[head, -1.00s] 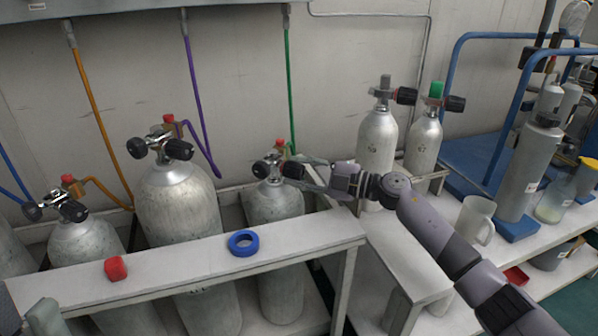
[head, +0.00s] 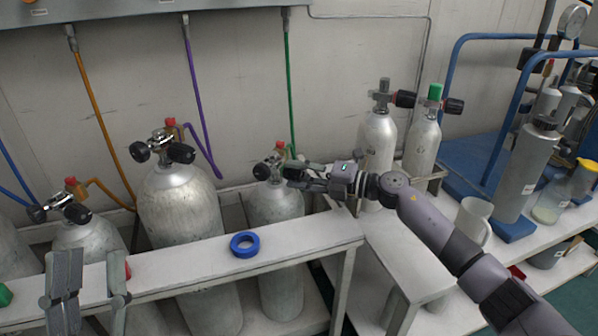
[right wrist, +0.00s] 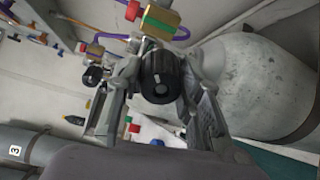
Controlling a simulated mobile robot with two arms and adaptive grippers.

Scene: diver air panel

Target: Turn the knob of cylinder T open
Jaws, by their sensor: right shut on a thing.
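A grey cylinder (head: 272,207) with a green-hose fitting stands behind the white rail in the head view. No letter T is readable, so I cannot confirm its name. Its valve has black knobs. My right gripper (head: 296,176) is shut on the right-hand black knob, which shows between its fingers in the right wrist view (right wrist: 160,78). The fingers hide part of this knob in the head view. My left gripper (head: 92,292) is open and empty, low at the left by the rail, with one finger covering much of a red block (head: 127,270).
Other grey cylinders (head: 182,212) with black knobs stand to the left. A blue ring (head: 244,244) lies on the white rail (head: 190,262). Two more cylinders (head: 376,145) stand behind my right arm. A white mug (head: 474,220) is on the right bench.

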